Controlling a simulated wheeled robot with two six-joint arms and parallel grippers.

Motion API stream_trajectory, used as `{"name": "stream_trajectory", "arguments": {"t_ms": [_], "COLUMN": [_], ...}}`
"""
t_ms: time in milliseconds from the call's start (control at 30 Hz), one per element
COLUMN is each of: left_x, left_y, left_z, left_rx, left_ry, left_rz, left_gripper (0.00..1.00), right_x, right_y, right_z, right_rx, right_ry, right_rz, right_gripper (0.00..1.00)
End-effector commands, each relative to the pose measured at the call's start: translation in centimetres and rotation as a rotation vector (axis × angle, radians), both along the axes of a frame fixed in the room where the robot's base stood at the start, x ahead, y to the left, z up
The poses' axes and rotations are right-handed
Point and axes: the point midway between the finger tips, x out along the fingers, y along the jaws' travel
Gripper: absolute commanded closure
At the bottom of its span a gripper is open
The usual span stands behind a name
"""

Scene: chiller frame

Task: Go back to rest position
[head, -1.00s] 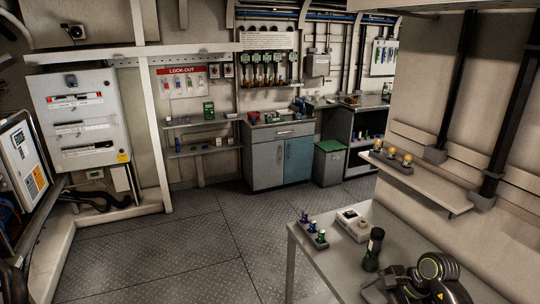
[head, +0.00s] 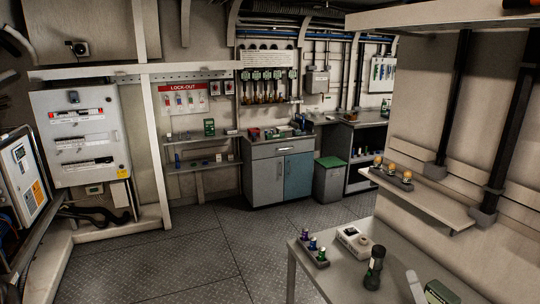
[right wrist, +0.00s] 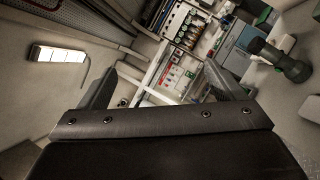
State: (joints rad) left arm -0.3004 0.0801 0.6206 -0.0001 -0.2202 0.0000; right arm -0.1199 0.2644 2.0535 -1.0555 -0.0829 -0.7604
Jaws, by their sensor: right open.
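My right gripper (right wrist: 161,85) shows in the right wrist view. Its two grey fingers stand wide apart with nothing between them. It is in the air, with a dark green torch (right wrist: 280,62) beyond it at the upper right. In the head view my right arm and gripper cannot be made out for certain. My left gripper is in neither view.
The table (head: 325,275) at the lower right holds the upright torch (head: 374,268), a rack of small coloured items (head: 314,250), a white device (head: 353,240) and a green-white box (head: 441,293). A shelf (head: 420,200) juts out above it. The metal floor (head: 190,255) is clear.

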Motion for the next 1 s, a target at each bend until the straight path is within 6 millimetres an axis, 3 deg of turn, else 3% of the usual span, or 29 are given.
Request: {"name": "stream_trajectory", "arguments": {"t_ms": [200,400,600,900,967,1000], "left_x": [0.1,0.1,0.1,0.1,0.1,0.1], "left_y": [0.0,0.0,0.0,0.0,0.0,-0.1], "left_z": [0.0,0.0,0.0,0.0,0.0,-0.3], "left_rx": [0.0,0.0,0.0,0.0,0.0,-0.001], "left_ry": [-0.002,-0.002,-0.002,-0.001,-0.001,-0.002], "left_rz": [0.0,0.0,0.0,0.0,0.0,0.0], "left_gripper": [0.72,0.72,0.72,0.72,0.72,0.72], "right_x": [-4.7,-10.6,-17.8,-26.4,-27.9,-27.7], "right_y": [-5.5,-7.3,-5.5,-1.0,-0.1,-0.1], "right_z": [-4.8,-11.2,-16.8,-20.2,-20.5,-21.7], "right_rx": [0.605,1.119,1.538,1.871,1.915,1.919], "right_ry": [0.161,0.334,0.522,0.751,0.793,0.799], "right_rz": [-0.219,-0.446,-0.697,-1.008,-1.067,-1.077], "right_gripper": [0.11,0.11,0.11,0.11,0.11,0.11]}}
